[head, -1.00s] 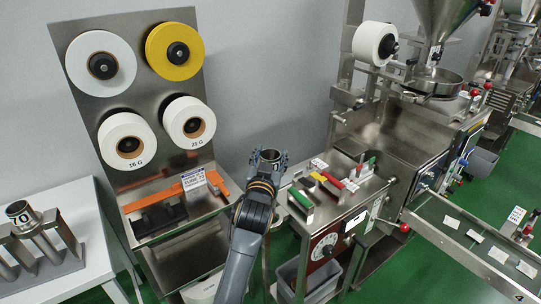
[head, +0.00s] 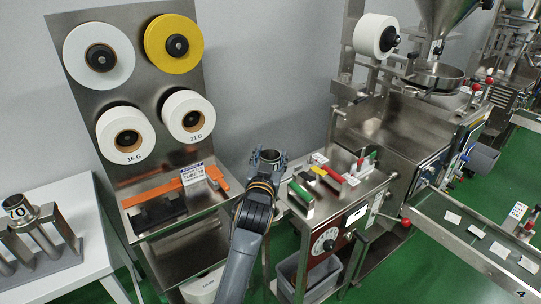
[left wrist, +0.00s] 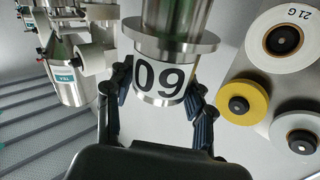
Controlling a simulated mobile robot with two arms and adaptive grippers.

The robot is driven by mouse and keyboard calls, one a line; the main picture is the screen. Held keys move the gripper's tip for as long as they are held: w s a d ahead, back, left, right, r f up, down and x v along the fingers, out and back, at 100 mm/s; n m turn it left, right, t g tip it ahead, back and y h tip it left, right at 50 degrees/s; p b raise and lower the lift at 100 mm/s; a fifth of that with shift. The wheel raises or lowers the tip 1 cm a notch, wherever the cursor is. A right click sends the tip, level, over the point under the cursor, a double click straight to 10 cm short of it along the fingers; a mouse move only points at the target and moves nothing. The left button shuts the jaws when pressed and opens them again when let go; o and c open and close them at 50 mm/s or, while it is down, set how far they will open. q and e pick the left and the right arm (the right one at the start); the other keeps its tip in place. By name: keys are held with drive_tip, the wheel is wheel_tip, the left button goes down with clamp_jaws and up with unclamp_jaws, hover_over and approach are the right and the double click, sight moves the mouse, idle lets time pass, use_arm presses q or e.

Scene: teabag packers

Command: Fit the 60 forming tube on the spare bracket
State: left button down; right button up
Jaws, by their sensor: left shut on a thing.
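The 60 forming tube is a shiny metal cylinder with a wide collar and large black digits, which appear upside down in the left wrist view (left wrist: 160,78). My left gripper (left wrist: 158,100) is shut on it, with a dark finger on each side of the numbered band. In the head view my left gripper (head: 267,159) holds the tube (head: 269,154) up in front of the grey wall, left of the steel cabinet. My arm hides the tube's lower part. I cannot tell which part is the spare bracket. My right gripper is not in view.
A tube marked 70 (head: 17,209) stands on a metal rack (head: 68,232) on the white table (head: 95,262). The reel panel (head: 140,82) has a shelf with an orange bar (head: 180,184). The steel cabinet (head: 352,205) carries coloured blocks. The packing machine (head: 400,135) stands right.

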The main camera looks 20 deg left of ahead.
use_arm(q)
drive_tip(key=shift+d+f+b, duration=0.15)
drive_tip(key=shift+f+b, duration=0.9)
drive_tip(key=shift+f, duration=0.4)
drive_tip(key=shift+f, duration=0.35)
drive_tip(key=shift+f+b, duration=0.75)
